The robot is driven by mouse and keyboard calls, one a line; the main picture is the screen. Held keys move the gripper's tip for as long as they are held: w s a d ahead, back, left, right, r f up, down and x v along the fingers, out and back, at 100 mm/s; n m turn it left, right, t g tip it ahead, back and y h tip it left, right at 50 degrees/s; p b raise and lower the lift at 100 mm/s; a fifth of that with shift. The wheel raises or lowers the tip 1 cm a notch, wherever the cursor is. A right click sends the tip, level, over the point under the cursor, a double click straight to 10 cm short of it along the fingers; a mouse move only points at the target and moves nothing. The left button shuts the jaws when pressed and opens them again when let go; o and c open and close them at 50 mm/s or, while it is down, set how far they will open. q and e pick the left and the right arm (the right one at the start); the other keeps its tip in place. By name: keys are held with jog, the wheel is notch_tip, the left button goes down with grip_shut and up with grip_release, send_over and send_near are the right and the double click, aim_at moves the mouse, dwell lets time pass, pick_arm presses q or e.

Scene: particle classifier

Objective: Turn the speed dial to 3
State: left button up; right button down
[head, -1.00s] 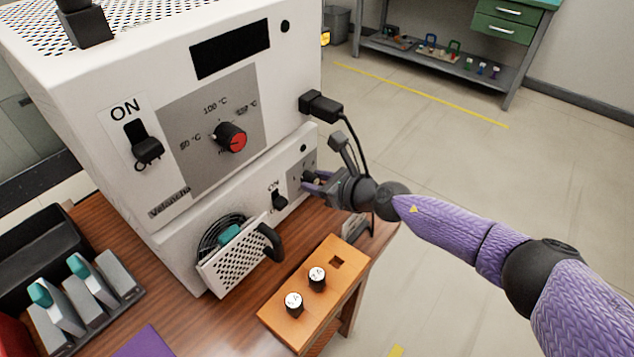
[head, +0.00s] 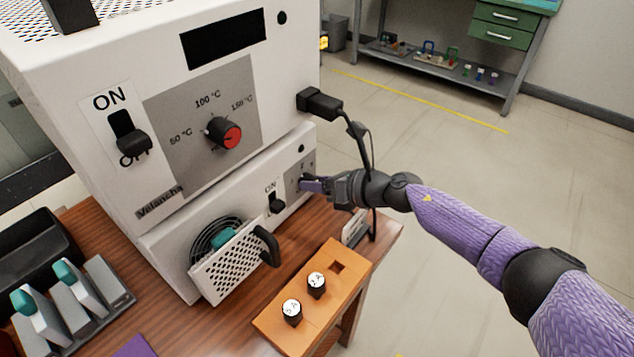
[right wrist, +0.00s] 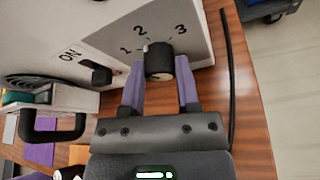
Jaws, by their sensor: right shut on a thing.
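The speed dial (right wrist: 159,62) is a black knob on a grey panel marked 1, 2 and 3, low on the right of the white machine. In the right wrist view its small white mark points up and left, toward the 1 and 2 side, away from the 3. My right gripper (right wrist: 160,66) has its purple fingers on both sides of the knob, shut on it. In the head view the right gripper (head: 312,185) reaches the panel from the right and mostly hides the dial. My left gripper is not in view.
An ON switch (head: 276,203) sits left of the dial panel. Above is a red-capped temperature dial (head: 225,133). A black plug and cable (head: 366,150) hang close to my right wrist. An orange stand (head: 318,309) with two knobs is in front.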

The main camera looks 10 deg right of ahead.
jog(key=shift+c, duration=2.2)
grip_release()
jog(key=shift+o, duration=0.5)
jog(key=shift+d, duration=0.1)
jog(key=p+v, duration=0.3)
jog(key=v, duration=0.6)
jog(key=shift+s+d+r+p, duration=0.15)
jog(key=shift+s+d+p, duration=0.1)
jog(key=shift+s+p, duration=0.1)
